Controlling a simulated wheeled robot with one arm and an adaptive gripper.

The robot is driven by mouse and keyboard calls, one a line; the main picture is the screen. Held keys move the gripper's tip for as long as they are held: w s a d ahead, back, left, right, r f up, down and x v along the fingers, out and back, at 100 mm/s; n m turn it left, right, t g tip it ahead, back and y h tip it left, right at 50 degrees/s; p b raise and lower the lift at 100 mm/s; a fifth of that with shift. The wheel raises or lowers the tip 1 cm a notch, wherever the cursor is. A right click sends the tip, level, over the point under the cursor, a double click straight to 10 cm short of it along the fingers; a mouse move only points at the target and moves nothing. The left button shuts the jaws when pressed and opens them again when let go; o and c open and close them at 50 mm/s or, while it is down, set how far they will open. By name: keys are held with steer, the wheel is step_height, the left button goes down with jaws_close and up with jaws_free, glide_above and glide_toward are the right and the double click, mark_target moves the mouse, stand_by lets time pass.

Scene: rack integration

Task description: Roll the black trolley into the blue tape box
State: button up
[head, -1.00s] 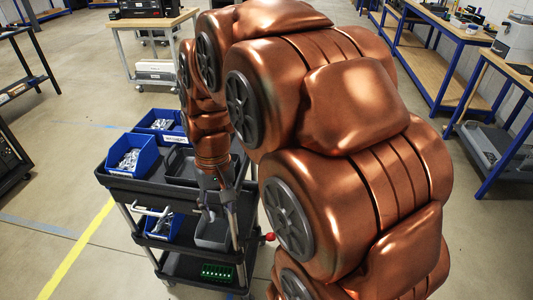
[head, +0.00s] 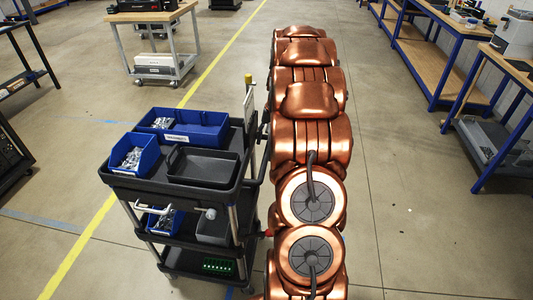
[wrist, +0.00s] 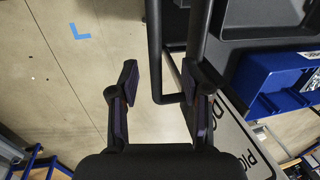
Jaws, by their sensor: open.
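The black trolley (head: 150,190) stands left of my arm in the head view, with blue bins and a black tray on its top shelf. It also shows in the wrist view (wrist: 260,22), with its black handle bar (wrist: 154,45) running between my gripper's fingers. My gripper (wrist: 160,84) is open around the bar; contact cannot be told. In the head view my arm hides the gripper. Blue tape lies on the floor left of the trolley (head: 42,222). A blue tape corner (wrist: 84,34) shows on the floor in the wrist view.
A yellow floor line (head: 80,247) runs past the trolley's left side. A wheeled wooden-topped table (head: 150,15) stands behind. Blue-framed benches (head: 420,60) line the right side. The floor right of my arm is clear.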

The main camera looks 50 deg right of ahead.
mark_target(266, 156)
steer(key=shift+w+d+f+p, duration=0.15)
steer(key=shift+f+p, duration=0.35)
steer(key=shift+f, duration=0.85)
steer(key=shift+w+f+p, duration=0.25)
steer(key=shift+f+p, duration=0.2)
steer(key=shift+f, duration=0.95)
steer(key=shift+w+d+f+p, duration=0.15)
steer(key=shift+f+p, duration=0.35)
steer(key=shift+f, duration=0.85)
jaws_close()
